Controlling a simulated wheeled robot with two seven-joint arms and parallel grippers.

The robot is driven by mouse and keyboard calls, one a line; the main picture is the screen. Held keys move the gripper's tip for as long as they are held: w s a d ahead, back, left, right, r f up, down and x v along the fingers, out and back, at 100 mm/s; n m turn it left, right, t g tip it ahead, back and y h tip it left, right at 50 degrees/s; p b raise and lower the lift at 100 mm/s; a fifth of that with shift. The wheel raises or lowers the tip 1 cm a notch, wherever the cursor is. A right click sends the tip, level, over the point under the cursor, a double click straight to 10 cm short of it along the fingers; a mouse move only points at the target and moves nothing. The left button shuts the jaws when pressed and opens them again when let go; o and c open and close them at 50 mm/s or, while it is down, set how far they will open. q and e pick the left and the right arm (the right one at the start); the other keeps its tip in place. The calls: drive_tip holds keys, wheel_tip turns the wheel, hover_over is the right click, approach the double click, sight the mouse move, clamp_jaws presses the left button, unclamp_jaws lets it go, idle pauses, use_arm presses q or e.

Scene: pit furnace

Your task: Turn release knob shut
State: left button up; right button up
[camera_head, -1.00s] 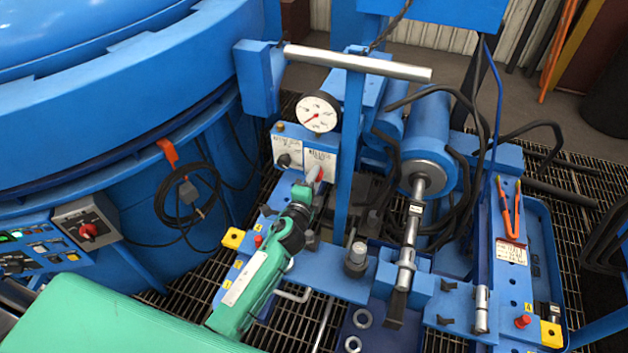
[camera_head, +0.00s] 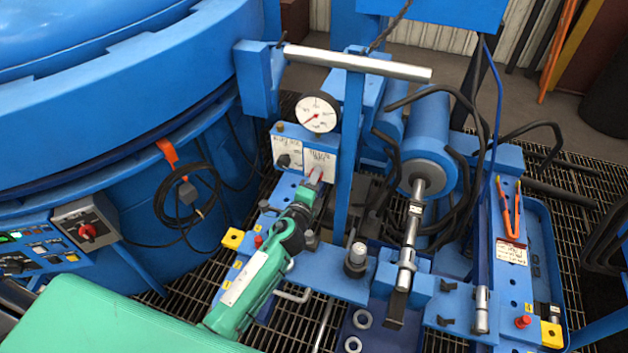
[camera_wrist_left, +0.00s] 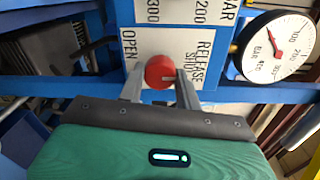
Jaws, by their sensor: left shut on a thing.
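The red release knob (camera_wrist_left: 160,72) sits on a white label plate in the left wrist view, with "OPEN" printed to its left and "RELEASE SHUT" to its right. My left gripper (camera_wrist_left: 160,82) has one finger on each side of the knob and is shut on it. In the head view, my left gripper (camera_head: 314,183) reaches the release plate (camera_head: 320,163) below the gauge, and only a little red of the knob shows. My right gripper is not in view.
A pressure gauge (camera_head: 317,112) stands above the plates, with its needle at lower left. A second dark knob (camera_head: 284,160) is just left. A blue post (camera_head: 350,150) with a grey crossbar rises close to the right. A hydraulic cylinder (camera_head: 428,140) lies farther right.

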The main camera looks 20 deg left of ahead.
use_arm(q)
drive_tip(key=o, duration=1)
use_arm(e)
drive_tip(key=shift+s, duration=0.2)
use_arm(q)
drive_tip(key=s+b, duration=0.1)
drive_tip(key=s, duration=1.3)
drive_tip(key=shift+a+r+b, duration=0.15)
drive_tip(key=shift+r+b, duration=0.05)
drive_tip(key=shift+b, duration=0.1)
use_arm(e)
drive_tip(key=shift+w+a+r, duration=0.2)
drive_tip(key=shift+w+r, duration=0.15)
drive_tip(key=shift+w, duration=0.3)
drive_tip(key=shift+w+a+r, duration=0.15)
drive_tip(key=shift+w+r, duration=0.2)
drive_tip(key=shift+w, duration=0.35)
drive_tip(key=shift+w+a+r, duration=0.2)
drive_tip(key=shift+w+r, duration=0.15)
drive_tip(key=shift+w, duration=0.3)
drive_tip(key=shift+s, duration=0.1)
